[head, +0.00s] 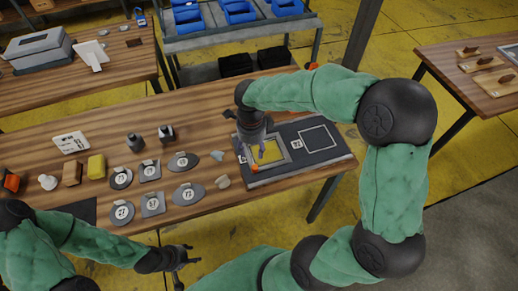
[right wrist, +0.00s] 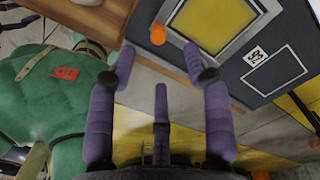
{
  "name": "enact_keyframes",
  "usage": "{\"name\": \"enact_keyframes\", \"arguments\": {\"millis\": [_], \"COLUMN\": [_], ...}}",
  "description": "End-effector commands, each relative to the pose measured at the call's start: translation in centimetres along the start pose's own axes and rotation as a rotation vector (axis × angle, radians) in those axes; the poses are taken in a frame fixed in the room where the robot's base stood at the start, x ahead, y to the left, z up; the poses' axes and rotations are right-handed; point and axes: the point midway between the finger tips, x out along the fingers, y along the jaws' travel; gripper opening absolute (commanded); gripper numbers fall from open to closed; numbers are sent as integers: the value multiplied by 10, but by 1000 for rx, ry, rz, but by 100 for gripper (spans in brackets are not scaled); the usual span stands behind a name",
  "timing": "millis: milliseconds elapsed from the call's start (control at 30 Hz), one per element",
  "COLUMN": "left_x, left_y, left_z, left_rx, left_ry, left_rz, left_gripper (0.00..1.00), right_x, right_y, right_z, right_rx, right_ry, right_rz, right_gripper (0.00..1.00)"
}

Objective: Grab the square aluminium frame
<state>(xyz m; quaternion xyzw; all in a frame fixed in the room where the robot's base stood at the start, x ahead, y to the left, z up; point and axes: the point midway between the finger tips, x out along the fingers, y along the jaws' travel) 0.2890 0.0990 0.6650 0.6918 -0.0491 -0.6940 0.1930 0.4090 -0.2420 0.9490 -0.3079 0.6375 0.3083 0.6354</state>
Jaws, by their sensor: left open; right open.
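The square aluminium frame (head: 286,150) is a grey square rim around a yellow area. It lies on a dark board (head: 325,157) on the wooden table. My right gripper (head: 262,152) is over the frame's left part, pointing down. In the right wrist view the frame (right wrist: 254,32) shows at the top, just beyond the fingertips. The open purple fingers of the right gripper (right wrist: 160,52) have nothing between them. An orange knob (right wrist: 157,35) sits at the frame's near corner. My left gripper (head: 186,257) is open and empty, in front of the table's near edge.
Several numbered grey plates (head: 152,204) lie left of the board. A white square outline (head: 318,139) with a label marks the board's right part. A rack with blue bins (head: 238,12) stands behind.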

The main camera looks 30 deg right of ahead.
Motion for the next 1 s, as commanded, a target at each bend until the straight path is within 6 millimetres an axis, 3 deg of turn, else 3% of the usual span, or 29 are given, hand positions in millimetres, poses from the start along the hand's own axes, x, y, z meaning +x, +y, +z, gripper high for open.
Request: {"name": "enact_keyframes", "arguments": {"millis": [300,567,833,1000], "left_x": [14,20,35,35], "left_y": [-5,-7,-12,-13], "left_z": [0,0,-1,-1], "left_rx": [0,0,0,0], "left_ry": [-2,-1,-1,-1], "left_rz": [0,0,0,0], "left_gripper": [47,47,47,47], "right_x": [46,63,99,103], "right_y": [1,3,5,5], "right_z": [-1,-4,-9,-8], "right_rx": [-2,-1,0,-1], "right_ry": [2,1,1,-1], "right_rz": [3,3,2,1], "right_gripper": [50,50,50,50]}}
